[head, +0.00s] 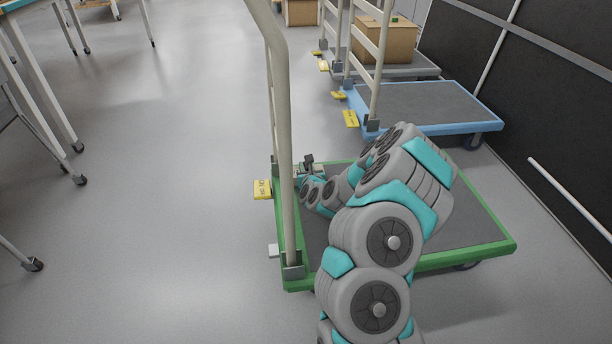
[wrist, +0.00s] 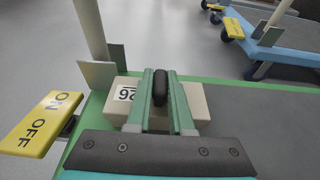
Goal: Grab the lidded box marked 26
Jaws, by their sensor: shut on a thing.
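The beige lidded box (wrist: 197,101) marked 26 is in the middle of the wrist view, with its white label (wrist: 125,94) on the left part of its top. A dark rounded knob (wrist: 161,88) stands up from the middle of the box. My gripper (wrist: 160,76) is over the box, its two green fingers shut on the knob from both sides. The box is over the grey deck of the green-framed trolley (head: 466,251), near its handle end; I cannot tell whether it touches the deck.
The trolley's pale upright handle (head: 283,130) rises close to my gripper. A yellow ON/OFF pedal (wrist: 40,123) juts out at its side. A blue trolley (head: 425,105) stands behind, and a cardboard box (head: 385,42) sits on another farther back.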

